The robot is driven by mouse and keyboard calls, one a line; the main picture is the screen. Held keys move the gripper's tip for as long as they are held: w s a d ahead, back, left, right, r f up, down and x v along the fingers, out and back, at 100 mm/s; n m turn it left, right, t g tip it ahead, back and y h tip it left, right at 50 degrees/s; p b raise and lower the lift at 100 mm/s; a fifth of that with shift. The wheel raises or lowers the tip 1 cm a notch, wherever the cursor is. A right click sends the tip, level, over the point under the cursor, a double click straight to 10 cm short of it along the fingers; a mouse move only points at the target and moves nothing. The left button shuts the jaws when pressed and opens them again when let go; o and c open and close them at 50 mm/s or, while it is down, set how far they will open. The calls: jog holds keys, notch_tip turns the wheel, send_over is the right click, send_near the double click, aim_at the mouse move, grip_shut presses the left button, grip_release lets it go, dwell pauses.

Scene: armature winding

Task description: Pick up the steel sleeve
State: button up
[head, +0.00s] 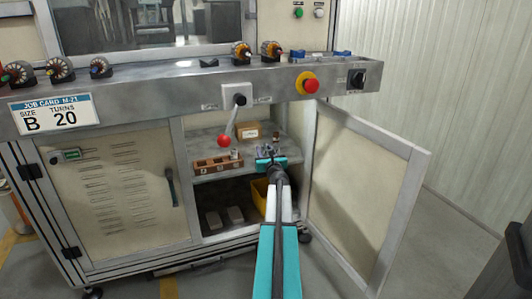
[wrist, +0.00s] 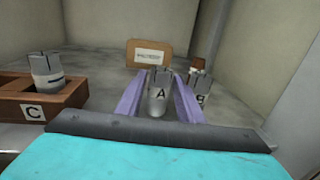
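A grey steel sleeve marked A (wrist: 158,104) stands upright on the cabinet shelf, between the two purple fingers of my gripper (wrist: 160,92). The fingers are spread, with gaps showing beside the sleeve. A second grey sleeve marked B (wrist: 200,84) stands just to the right, outside the right finger and partly hidden by it. A third grey sleeve with a dark band (wrist: 45,72) stands in the wooden rack (wrist: 78,96), above the letter C. In the head view my gripper (head: 269,152) reaches into the cabinet at shelf height and hides most of the sleeves there.
A cardboard box (wrist: 149,54) stands behind the sleeves, and a small brown-topped item (wrist: 197,63) is behind B. The open cabinet door (head: 365,185) stands right of my arm. A lever with a red knob (head: 224,141) hangs in front of the opening. A yellow bin (head: 259,192) is below.

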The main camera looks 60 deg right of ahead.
jog(key=c, duration=0.9)
jog(key=shift+o, duration=0.2)
jog(key=shift+r, duration=0.15)
jog(key=shift+r+p, duration=0.95)
jog(key=shift+r, duration=0.35)
jog(key=s+d+r+p+v, duration=0.2)
jog(key=p+v, duration=0.1)
jog(key=v, duration=1.2)
jog(key=shift+s+a+p, duration=0.2)
jog(key=shift+s+p, duration=0.1)
jog(key=shift+p, duration=0.05)
jog(key=shift+r, duration=0.1)
